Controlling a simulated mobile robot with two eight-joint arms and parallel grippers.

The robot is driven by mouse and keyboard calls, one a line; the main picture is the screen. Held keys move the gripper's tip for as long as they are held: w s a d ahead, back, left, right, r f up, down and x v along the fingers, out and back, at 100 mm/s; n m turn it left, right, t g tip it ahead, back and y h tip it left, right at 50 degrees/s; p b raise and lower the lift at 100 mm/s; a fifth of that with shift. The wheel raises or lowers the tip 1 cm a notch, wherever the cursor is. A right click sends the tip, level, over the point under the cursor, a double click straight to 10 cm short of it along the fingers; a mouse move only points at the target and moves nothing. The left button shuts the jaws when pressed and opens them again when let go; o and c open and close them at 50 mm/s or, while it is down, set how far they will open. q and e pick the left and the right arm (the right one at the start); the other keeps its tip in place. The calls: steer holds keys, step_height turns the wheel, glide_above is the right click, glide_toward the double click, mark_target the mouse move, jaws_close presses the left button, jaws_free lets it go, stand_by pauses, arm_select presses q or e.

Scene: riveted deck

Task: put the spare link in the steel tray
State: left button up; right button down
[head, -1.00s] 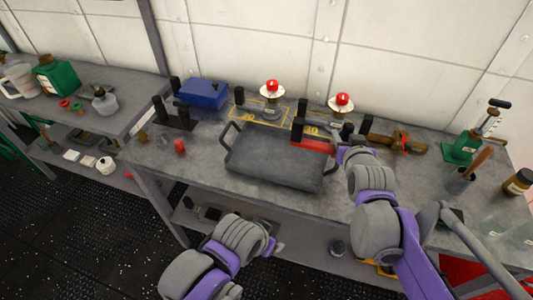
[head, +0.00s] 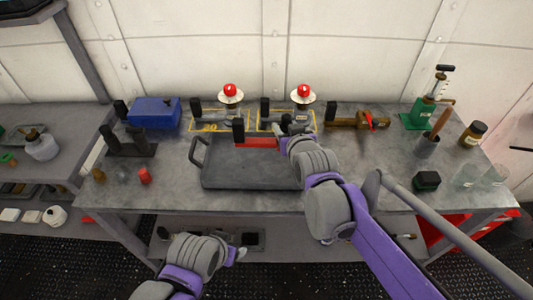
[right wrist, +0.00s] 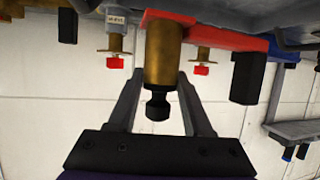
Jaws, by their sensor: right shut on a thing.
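The spare link is a red bar (head: 262,142) with a black upright grip at its left end. In the right wrist view the red link (right wrist: 215,35) carries a brass post with a black knob. My right gripper (head: 290,132) is shut on the link's brass post; its fingers (right wrist: 158,85) stand on either side of it. The link is over the far part of the steel tray (head: 245,172), a dark grey tray with a looped handle at its left. I cannot tell whether link and tray touch. My left gripper (head: 240,254) is low, in front of the bench, its jaws unclear.
Behind the tray are yellow-outlined spots with black-ended parts and two red-topped fixtures (head: 230,94). A blue box (head: 155,112) and black stand (head: 130,142) are left. A brass part (head: 350,119), green press (head: 420,113) and glasses (head: 495,174) are right.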

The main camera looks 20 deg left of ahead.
step_height(320, 180, down, 8)
steer(key=shift+r+b, duration=0.2)
steer(key=shift+b, duration=0.3)
steer(key=shift+f, duration=0.1)
steer(key=shift+c, duration=1.6)
jaws_free()
steer(key=shift+d+r, duration=0.1)
steer(key=shift+r, duration=0.15)
steer(key=p+v, duration=0.1)
steer(key=v, duration=1.1)
